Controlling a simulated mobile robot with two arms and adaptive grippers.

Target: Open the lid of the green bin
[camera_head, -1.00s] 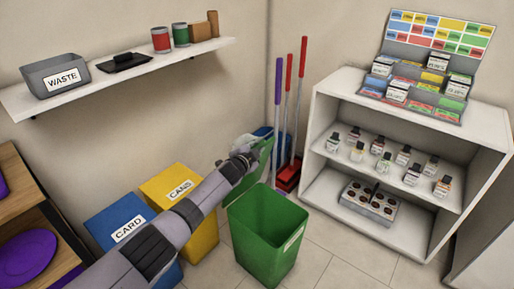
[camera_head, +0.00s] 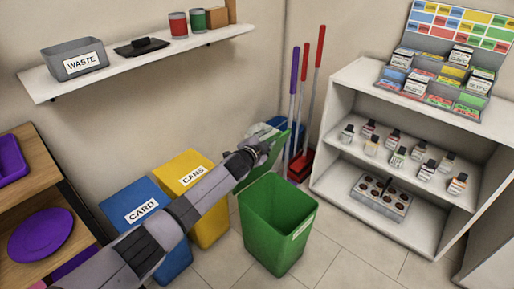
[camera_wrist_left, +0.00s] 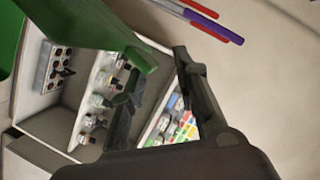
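The green bin (camera_head: 278,232) stands on the floor with its top open and a white label on its front right side. Its green lid (camera_head: 268,153) is swung up at the back of the bin, partly hidden behind my left gripper (camera_head: 267,147). In the left wrist view the lid (camera_wrist_left: 85,22) fills the upper left, its edge close to one finger. My left gripper (camera_wrist_left: 163,90) has its fingers spread apart, with nothing clearly held between them; whether a finger touches the lid I cannot tell. My right gripper is not in view.
A yellow CANS bin (camera_head: 207,226) and a blue CARD bin (camera_head: 128,200) stand left of the green bin, partly behind my left arm. Long-handled tools (camera_head: 306,110) lean in the corner. A white shelf unit (camera_head: 345,180) with small bottles stands at right.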

